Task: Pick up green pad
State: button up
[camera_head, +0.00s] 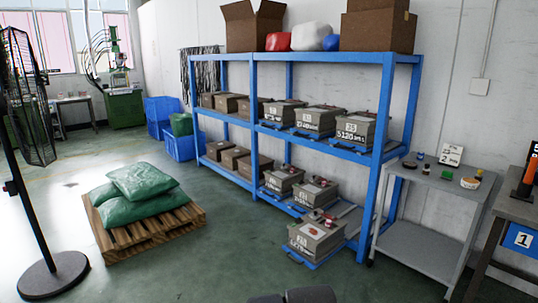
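A small dark green piece, which looks like the green pad (447,174), lies on the top of the grey metal table (425,182) at the right. It is tiny at this distance, so its exact shape cannot be told. Other small items lie around it, with a yellowish round one (470,183) just to its right. My gripper is not clearly in view; only dark rounded parts, which may be mine, show at the bottom edge.
A blue rack (322,57) with grey mould boxes stands left of the table. One mould box (316,235) sits low at its front. A pallet (180,222) with green sacks and a standing fan (30,95) are at left. The floor between pallet and rack is clear.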

aim_at(446, 175)
jog(key=z, duration=1.35)
